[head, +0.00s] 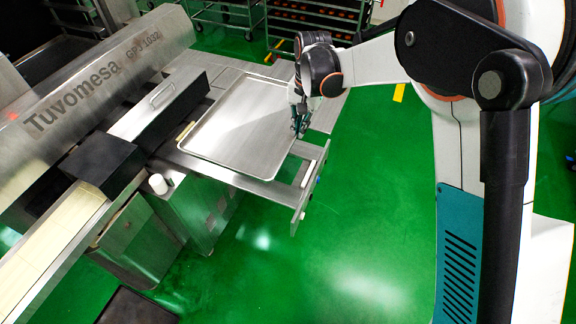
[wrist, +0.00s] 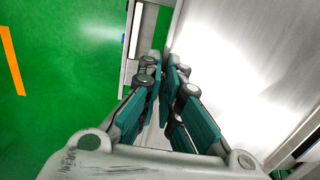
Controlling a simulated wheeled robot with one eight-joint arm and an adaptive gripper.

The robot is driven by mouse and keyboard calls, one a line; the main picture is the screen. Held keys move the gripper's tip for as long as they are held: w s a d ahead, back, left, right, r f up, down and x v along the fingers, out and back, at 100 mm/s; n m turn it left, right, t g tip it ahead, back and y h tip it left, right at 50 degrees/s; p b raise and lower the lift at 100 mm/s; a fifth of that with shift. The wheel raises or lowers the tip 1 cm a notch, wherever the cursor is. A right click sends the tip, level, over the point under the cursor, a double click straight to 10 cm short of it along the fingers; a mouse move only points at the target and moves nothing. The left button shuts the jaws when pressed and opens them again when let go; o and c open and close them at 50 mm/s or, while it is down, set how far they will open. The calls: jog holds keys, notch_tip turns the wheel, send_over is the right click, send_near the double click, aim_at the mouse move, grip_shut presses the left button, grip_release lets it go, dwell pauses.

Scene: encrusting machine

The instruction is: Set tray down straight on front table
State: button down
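The tray (head: 245,118) is a shallow, empty silver metal sheet with a raised rim. In the head view it lies flat over the front table (head: 268,188) of the machine, its sides roughly in line with the table's edges. I cannot tell whether its whole underside touches the table. My gripper (head: 299,124) is at the tray's right rim, pointing down. In the wrist view the teal fingers of my gripper (wrist: 168,78) are close together around the rim of the tray (wrist: 235,60). The rim between the fingertips is mostly hidden.
The machine's long metal housing (head: 105,75) and a black box-shaped part (head: 103,165) stand left of the tray. A rail (head: 312,185) runs along the table's right side. Wheeled racks (head: 315,20) stand at the back. Green floor (head: 365,190) right of the table is clear.

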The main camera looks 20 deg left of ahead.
notch_tip(320, 180, down, 18)
jog(key=b, duration=0.5)
jog(key=shift+r, duration=0.2)
jog(key=shift+f, duration=0.2)
jog(key=c, duration=1.8)
grip_release()
jog(key=shift+r, duration=0.2)
notch_tip(320, 180, up, 12)
jog(key=p, duration=0.4)
jog(key=shift+w+d, duration=0.25)
jog(key=shift+d, duration=0.15)
